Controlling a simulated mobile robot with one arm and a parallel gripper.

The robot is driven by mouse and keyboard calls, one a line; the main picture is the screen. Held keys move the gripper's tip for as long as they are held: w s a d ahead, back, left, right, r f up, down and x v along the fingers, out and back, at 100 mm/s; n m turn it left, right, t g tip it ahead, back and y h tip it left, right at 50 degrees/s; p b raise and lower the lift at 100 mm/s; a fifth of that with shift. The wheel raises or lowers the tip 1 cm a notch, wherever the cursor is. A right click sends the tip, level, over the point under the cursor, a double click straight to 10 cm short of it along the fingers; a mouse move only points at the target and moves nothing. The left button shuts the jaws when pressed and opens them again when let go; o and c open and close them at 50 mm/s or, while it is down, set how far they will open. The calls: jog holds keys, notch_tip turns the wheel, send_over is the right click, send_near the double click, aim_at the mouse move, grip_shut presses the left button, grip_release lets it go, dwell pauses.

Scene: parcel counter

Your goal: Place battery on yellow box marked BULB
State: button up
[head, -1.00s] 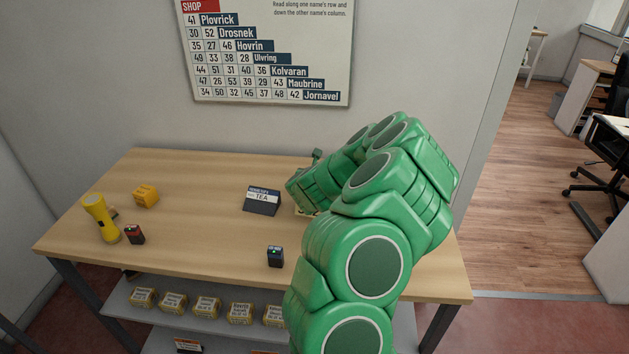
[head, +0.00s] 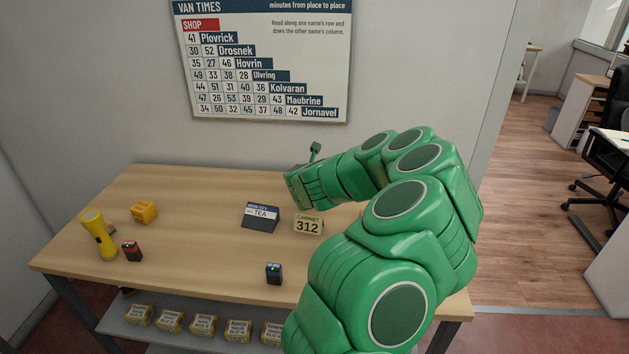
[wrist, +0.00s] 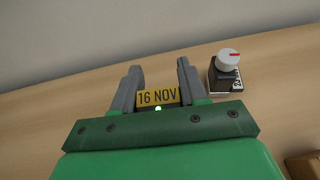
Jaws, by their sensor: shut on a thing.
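In the wrist view my gripper (wrist: 158,85) has its two grey fingers on either side of a small thing with a yellow face reading "16 NOV" (wrist: 158,96). A small green light shows just below that face. Its body is mostly hidden, so I cannot tell for certain that it is the battery. In the head view my gripper end is above the back of the table (head: 180,192); its fingers and load are hidden. A small dark battery-like block (head: 274,273) and a red-black one (head: 132,251) stand on the table. I can read BULB on no box.
A yellow block (head: 144,212) and yellow flashlight (head: 98,234) stand left. Several small labelled boxes (head: 202,325) line the shelf below. A white-knobbed device (wrist: 228,70) is near the gripper.

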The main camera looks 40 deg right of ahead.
jog(key=shift+r, duration=1.3)
